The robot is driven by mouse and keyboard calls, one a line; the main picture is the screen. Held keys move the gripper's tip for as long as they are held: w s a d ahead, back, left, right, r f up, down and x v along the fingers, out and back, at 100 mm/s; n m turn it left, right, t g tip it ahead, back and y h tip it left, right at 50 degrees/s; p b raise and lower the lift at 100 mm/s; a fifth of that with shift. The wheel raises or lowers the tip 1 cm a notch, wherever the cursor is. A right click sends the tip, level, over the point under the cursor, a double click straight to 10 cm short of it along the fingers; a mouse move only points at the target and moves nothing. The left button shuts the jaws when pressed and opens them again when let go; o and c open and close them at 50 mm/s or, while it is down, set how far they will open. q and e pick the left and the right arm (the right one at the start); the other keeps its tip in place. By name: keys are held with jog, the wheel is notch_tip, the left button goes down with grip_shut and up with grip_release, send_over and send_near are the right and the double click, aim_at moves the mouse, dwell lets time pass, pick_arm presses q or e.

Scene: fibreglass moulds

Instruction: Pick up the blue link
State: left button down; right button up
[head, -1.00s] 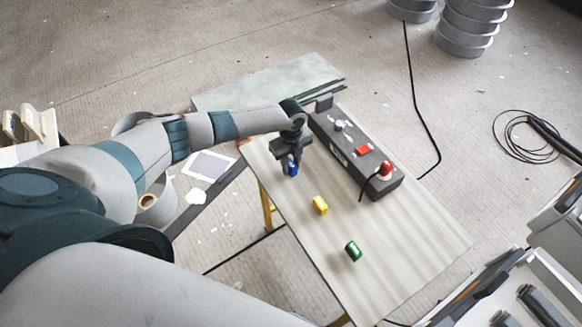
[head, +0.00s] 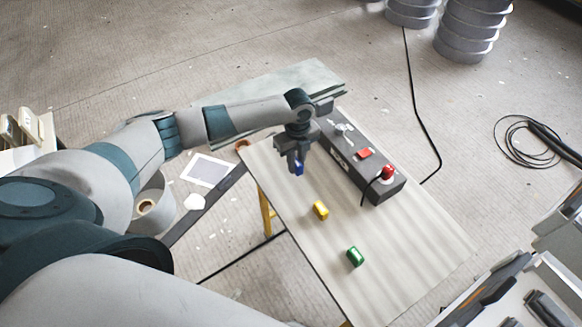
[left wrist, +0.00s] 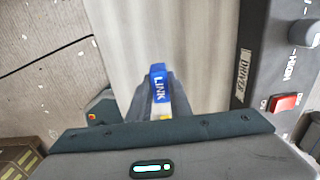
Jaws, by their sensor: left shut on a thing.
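The blue link (head: 299,168) is a small blue block held between the fingers of my left gripper (head: 297,163), near the far left part of the table. In the left wrist view the blue link (left wrist: 158,84) shows white LINK lettering and sits between the fingertips. My left gripper is shut on it. From these views I cannot tell clearly how high it is above the table. My right gripper is not in view.
A yellow block (head: 320,210) and a green block (head: 355,257) lie on the wooden table (head: 400,255). A dark control box (head: 360,160) with a red knob and red switch runs along the table's far right edge, close to my left gripper. The near right tabletop is clear.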

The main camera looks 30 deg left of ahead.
pick_arm(q)
jog(key=s+d+r+b, duration=0.2)
jog(key=d+r, duration=0.3)
jog(key=d, duration=0.4)
jog(key=shift+r, duration=0.4)
jog(key=shift+s, duration=0.1)
